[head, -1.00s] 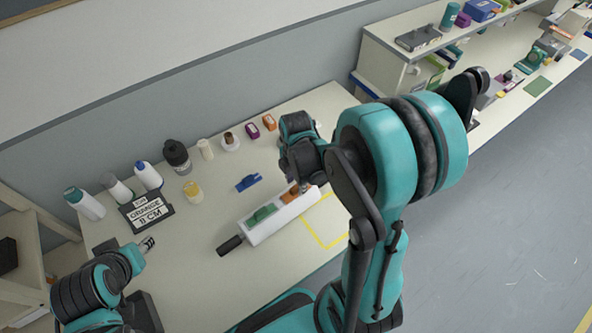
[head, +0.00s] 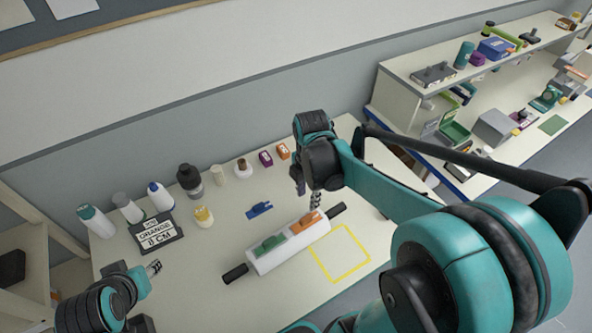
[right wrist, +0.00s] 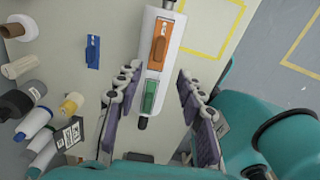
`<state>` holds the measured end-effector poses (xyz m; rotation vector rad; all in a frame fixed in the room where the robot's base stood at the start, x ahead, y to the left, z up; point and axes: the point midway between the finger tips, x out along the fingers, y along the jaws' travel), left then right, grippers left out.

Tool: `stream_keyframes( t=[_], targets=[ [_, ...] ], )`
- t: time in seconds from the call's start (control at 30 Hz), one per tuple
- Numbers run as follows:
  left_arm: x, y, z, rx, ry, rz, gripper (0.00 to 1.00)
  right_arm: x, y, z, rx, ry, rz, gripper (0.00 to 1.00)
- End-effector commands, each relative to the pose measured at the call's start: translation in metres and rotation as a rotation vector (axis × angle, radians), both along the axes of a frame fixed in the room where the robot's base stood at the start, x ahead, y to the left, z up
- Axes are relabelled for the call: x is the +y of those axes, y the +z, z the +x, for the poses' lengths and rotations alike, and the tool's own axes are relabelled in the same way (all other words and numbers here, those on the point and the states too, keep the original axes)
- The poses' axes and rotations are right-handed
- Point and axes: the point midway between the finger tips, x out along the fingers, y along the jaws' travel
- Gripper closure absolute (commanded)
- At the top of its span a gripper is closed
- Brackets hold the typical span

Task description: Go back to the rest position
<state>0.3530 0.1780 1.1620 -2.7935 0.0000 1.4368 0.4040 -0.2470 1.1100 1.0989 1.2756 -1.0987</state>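A white roller-like bar (head: 270,262) with black handles lies on the table, carrying a green clip (head: 270,243) and an orange clip (head: 306,223). My right gripper (head: 315,201) hangs above the table behind the bar's orange end. In the right wrist view its fingers (right wrist: 160,72) are spread wide with nothing held; the bar, with the orange clip (right wrist: 159,48) and green clip (right wrist: 150,96), shows beyond them. My left gripper (head: 153,267) is low at the left side of the table, near the sign; its finger opening is too small to judge.
A black sign (head: 158,237) reads ORANGE 8 CM. A blue clip (head: 259,208) lies behind the bar. Several bottles (head: 189,180) and jars line the table's back. A yellow outlined square (head: 340,255) right of the bar is empty. A shelf unit (head: 405,105) stands to the right.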

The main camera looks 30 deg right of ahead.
Motion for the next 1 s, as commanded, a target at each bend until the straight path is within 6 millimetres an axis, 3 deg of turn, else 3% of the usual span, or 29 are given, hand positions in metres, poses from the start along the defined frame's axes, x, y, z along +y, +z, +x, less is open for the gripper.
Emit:
stream_keyframes(
  t=[0.23,0.37,0.57,0.8,1.0],
  targets=[
    [0.0,-0.002,0.0,0.0,0.0,0.0,0.6,0.001,-0.001,-0.001,-0.007,-0.019,-0.001,0.61],
    [0.0,-0.018,0.0,0.0,0.0,0.0,0.6,0.009,-0.008,-0.007,-0.062,-0.17,-0.005,0.61],
    [0.0,-0.059,0.0,0.0,0.0,0.0,0.6,0.032,-0.028,-0.023,-0.247,-0.671,0.058,0.61],
    [0.0,-0.101,0.0,0.0,0.0,0.0,0.6,0.057,-0.054,-0.042,-0.421,-1.287,0.3,0.61],
    [0.0,-0.118,0.0,0.0,0.0,0.0,0.6,0.067,-0.067,-0.05,-0.458,-1.585,0.484,0.61]
  ],
)
